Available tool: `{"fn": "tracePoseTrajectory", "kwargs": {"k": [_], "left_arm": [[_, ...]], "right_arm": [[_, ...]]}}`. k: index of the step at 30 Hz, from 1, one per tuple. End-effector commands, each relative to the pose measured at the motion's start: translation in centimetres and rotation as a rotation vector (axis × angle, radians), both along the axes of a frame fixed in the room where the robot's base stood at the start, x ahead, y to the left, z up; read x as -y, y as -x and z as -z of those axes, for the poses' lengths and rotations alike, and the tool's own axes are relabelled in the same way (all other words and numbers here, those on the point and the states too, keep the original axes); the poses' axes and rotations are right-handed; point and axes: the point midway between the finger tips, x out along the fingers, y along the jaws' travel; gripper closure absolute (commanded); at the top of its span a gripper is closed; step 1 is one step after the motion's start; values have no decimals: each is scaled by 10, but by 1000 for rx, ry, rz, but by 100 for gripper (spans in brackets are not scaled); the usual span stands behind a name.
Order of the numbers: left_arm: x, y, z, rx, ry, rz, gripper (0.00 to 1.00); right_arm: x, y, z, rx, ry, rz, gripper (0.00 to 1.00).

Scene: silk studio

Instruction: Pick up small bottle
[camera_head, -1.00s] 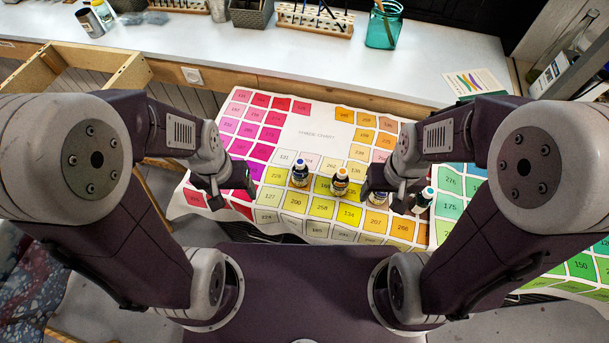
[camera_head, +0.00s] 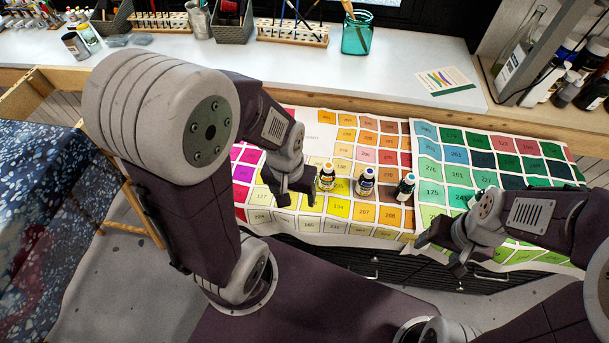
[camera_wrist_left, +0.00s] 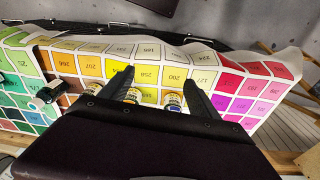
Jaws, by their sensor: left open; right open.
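Several small bottles stand in a row on the colour chart (camera_head: 432,215). No bottle is gripped. My right gripper (camera_head: 438,254) is open and empty at the chart's front edge.
A white worktop (camera_head: 200,75) behind holds brush racks, a teal jar (camera_head: 357,33) and a card (camera_head: 446,81). A shelf with bottles (camera_head: 560,70) stands at the back right. Dark drawers (camera_head: 370,262) are below the chart. A speckled blue surface (camera_head: 40,220) is at left.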

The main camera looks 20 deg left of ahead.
Motion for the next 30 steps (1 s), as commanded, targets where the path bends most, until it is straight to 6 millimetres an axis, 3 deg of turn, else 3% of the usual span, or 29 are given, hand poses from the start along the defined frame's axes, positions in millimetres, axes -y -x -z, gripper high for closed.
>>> {"fn": "tracePoseTrajectory", "kwargs": {"k": [7, 14, 19, 24, 27, 30], "left_arm": [[0, 7, -2, -48, 22, -297, 29], [0, -8, -16, -71, 46, -734, 29], [-7, -40, -25, -85, 65, -1262, 29], [-36, -94, -22, -75, 85, -1928, 29], [-62, -124, -9, -55, 105, -2056, 29], [-76, -125, 8, -69, 89, -2092, 29]], "right_arm": [[0, 0, 0, 0, 0, 0, 33], [0, 0, 1, 0, 0, 0, 33], [0, 0, 14, 0, 0, 0, 33], [0, 0, 46, 0, 0, 0, 33], [0, 0, 66, -1, 0, 0, 33], [0, 0, 73, -1, 0, 0, 33]]}}
